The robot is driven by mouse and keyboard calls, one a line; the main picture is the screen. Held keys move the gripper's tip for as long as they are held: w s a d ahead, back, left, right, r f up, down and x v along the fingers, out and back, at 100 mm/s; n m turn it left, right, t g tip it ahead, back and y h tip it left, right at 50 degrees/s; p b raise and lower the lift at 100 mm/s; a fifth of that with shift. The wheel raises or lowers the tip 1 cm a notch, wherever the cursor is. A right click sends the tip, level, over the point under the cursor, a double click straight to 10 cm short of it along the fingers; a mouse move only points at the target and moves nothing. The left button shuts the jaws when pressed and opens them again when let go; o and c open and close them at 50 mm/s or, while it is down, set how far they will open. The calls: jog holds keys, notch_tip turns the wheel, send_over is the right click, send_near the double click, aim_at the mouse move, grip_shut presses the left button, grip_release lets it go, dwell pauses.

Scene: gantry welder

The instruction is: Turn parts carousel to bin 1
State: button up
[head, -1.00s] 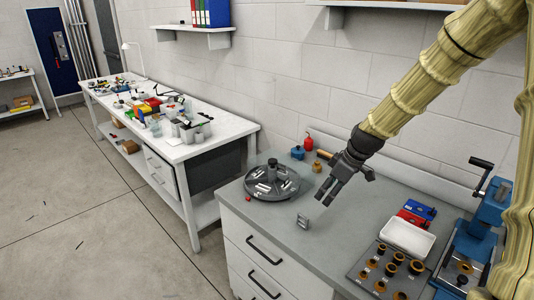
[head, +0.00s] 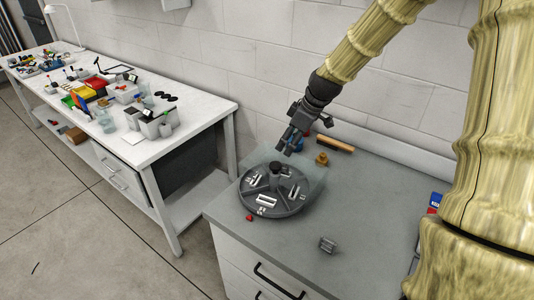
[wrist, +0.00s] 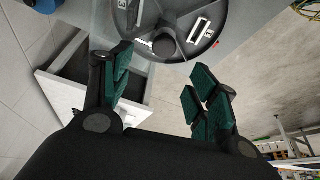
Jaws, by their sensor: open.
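The parts carousel (head: 264,207) is a round dark grey tray with divided compartments holding light parts. It sits on the left end of the grey worktop, with a dark central knob (head: 276,168) standing up from it. My gripper (head: 288,147) is above the carousel's back edge in the head view, close to the knob. In the wrist view the gripper (wrist: 160,95) has its green-padded fingers spread and empty. The knob (wrist: 164,46) shows there beyond the fingers, roughly between them, and a number label (wrist: 122,4) is partly visible. Whether a finger touches the knob cannot be told.
A small metal block (head: 327,245) and a red bit (head: 250,218) lie in front. The worktop's (head: 365,210) middle is clear. A cluttered white bench (head: 190,122) stands left.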

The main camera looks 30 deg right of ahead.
jog(key=shift+s+f, duration=0.6)
jog(key=shift+s, duration=0.35)
jog(key=p, duration=0.2)
send_over(276, 165)
jog(key=s+d, duration=0.1)
jog(key=d, duration=0.1)
jog(key=f, duration=0.4)
jog(key=shift+s+a, duration=0.1)
jog(key=shift+a, duration=0.1)
jog(key=shift+a+f, duration=0.1)
jog(key=shift+f, duration=0.25)
jog(key=shift+s+a+f, duration=0.1)
jog(key=shift+s+f, duration=0.25)
jog(key=shift+f, duration=0.1)
jog(key=shift+w+p+x, duration=0.15)
jog(key=shift+p+x, duration=0.1)
jog(key=shift+x, duration=0.5)
jog(key=shift+w+p+x, duration=0.2)
jog(key=shift+p+x, duration=0.05)
jog(key=shift+x, duration=0.5)
jog(key=shift+s+r, duration=0.15)
jog(key=shift+s, duration=0.1)
jog(key=shift+w, duration=0.2)
jog(key=shift+c, duration=0.7)
grip_shut()
